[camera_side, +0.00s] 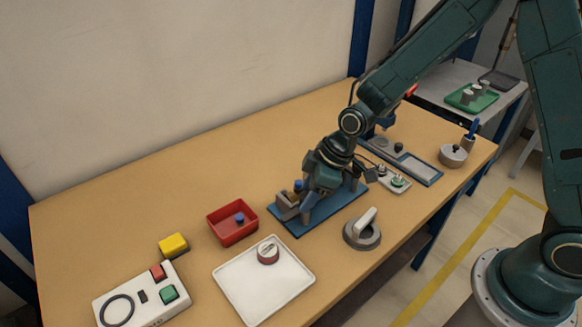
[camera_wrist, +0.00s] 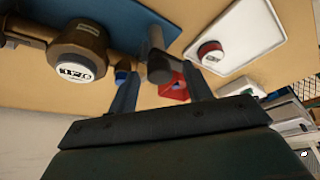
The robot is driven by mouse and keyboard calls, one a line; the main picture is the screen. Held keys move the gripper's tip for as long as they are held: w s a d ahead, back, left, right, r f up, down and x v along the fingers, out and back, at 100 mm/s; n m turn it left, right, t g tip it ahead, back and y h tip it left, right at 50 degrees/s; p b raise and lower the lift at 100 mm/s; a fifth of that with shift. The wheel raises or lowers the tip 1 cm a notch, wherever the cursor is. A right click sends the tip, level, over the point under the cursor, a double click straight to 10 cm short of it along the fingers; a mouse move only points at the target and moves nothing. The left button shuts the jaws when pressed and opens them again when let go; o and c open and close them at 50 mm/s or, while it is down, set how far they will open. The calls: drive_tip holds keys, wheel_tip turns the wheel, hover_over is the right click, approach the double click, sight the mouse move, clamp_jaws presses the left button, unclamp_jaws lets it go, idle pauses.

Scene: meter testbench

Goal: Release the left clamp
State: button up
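The test fixture has a blue base plate (camera_side: 284,223) in mid-table, and it also shows in the wrist view (camera_wrist: 130,18). A brown meter with a white display (camera_wrist: 74,72) sits at the left in the wrist view. A dark grey cylindrical clamp part (camera_wrist: 160,68) on a post shows between my fingers, with a blue knob (camera_wrist: 123,70) by the left finger. In the side view a blue knob (camera_side: 298,185) is at the fixture's left end. My gripper (camera_side: 308,208) is over the fixture, with its fingers (camera_wrist: 159,80) apart and nothing clearly held. My wrist hides much of the fixture.
A red bin (camera_side: 226,234) holding a blue piece and a white tray (camera_side: 250,297) with a round red-and-white part lie to the left. A grey handled disc (camera_side: 362,236) stands close in front. A yellow block (camera_side: 173,245) and button box (camera_side: 130,300) are further left.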

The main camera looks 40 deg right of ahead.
drive_tip(key=shift+r, duration=0.15)
drive_tip(key=v, duration=1.3)
drive_tip(key=shift+d+r, duration=0.2)
drive_tip(key=shift+s, duration=0.2)
drive_tip(key=s+d+r+m+t+h, duration=0.1)
drive_tip(key=s+d+r+m, duration=0.3)
drive_tip(key=s, duration=0.6)
drive_tip(key=s+d+r+m+t+h, duration=0.1)
drive_tip(key=s+d+r+m, duration=0.4)
drive_tip(key=s, duration=0.5)
drive_tip(key=shift+r+t+h, duration=0.3)
drive_tip(key=shift+r+h, duration=0.2)
drive_tip(key=shift+h, duration=0.1)
drive_tip(key=shift+w+d, duration=0.15)
drive_tip(key=shift+w, duration=0.05)
